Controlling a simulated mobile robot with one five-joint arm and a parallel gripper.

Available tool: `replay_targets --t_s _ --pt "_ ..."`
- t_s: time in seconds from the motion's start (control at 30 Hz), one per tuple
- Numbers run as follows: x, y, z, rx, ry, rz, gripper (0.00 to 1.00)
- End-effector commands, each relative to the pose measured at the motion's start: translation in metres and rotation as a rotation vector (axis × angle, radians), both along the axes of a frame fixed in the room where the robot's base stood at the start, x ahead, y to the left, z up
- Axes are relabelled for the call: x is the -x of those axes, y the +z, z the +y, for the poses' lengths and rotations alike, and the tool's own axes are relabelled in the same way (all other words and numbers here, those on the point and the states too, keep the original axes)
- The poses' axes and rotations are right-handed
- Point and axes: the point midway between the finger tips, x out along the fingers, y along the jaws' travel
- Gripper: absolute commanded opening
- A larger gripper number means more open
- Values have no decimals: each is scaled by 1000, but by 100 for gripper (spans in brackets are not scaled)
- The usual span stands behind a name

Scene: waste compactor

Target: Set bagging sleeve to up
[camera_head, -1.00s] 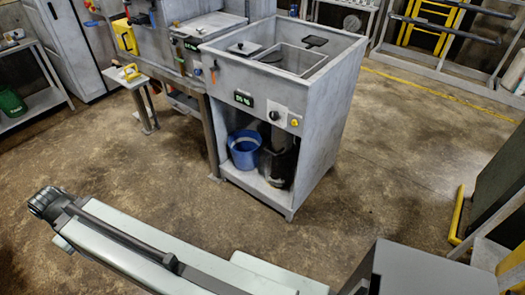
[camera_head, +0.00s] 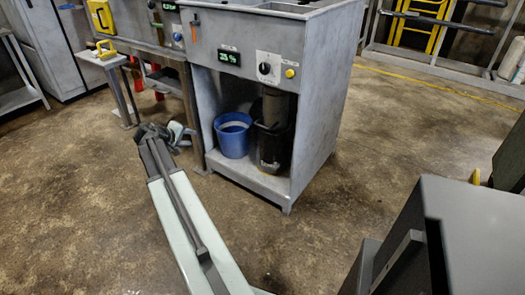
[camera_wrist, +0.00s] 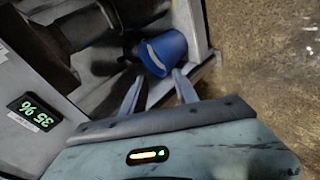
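I cannot tell for sure which part is the bagging sleeve. A grey upright cylinder (camera_head: 271,105) hangs in the open lower bay of the grey cabinet, above a black bin (camera_head: 273,145); it may be the sleeve. A dark cylindrical part shows in the wrist view (camera_wrist: 40,42), partly in shadow. My gripper (camera_wrist: 158,78) has its two fingers apart with nothing between them. It points toward the bay, near the blue bucket (camera_wrist: 163,53). In the head view my gripper (camera_head: 165,135) is small, in front of the cabinet's left side.
The cabinet front (camera_head: 213,50) carries a green-lit display (camera_head: 229,57), a black knob (camera_head: 264,69) and a yellow button (camera_head: 290,73). The blue bucket (camera_head: 233,135) stands left of the bin. A side table (camera_head: 102,58) is at left. Floor in front is clear.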

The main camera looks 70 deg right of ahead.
Motion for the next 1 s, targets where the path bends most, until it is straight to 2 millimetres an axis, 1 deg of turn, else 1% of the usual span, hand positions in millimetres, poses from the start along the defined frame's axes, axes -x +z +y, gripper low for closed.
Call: replay_targets --t_s 0.03,0.07,0.1,0.17,0.2,0.3,0.4,0.5,0.63,0.77,0.87,1.0 --pt "21 -45 -46 59 -26 29 36" --pt "35 -53 -71 97 -35 50 36" --pt "55 -63 -101 145 -47 81 36" --pt "85 -75 -142 209 -63 129 36" --pt "104 -81 -165 245 -71 161 36" --pt "143 -91 -210 315 -84 231 36" --pt "170 -94 -235 355 -91 281 36" --pt "183 -92 -246 373 -92 305 36" --pt "185 -88 -248 377 -92 310 36" --pt "186 -90 -254 376 -94 309 36" --pt "188 -93 -266 375 -94 308 36" --pt "194 -100 -291 375 -95 307 36"
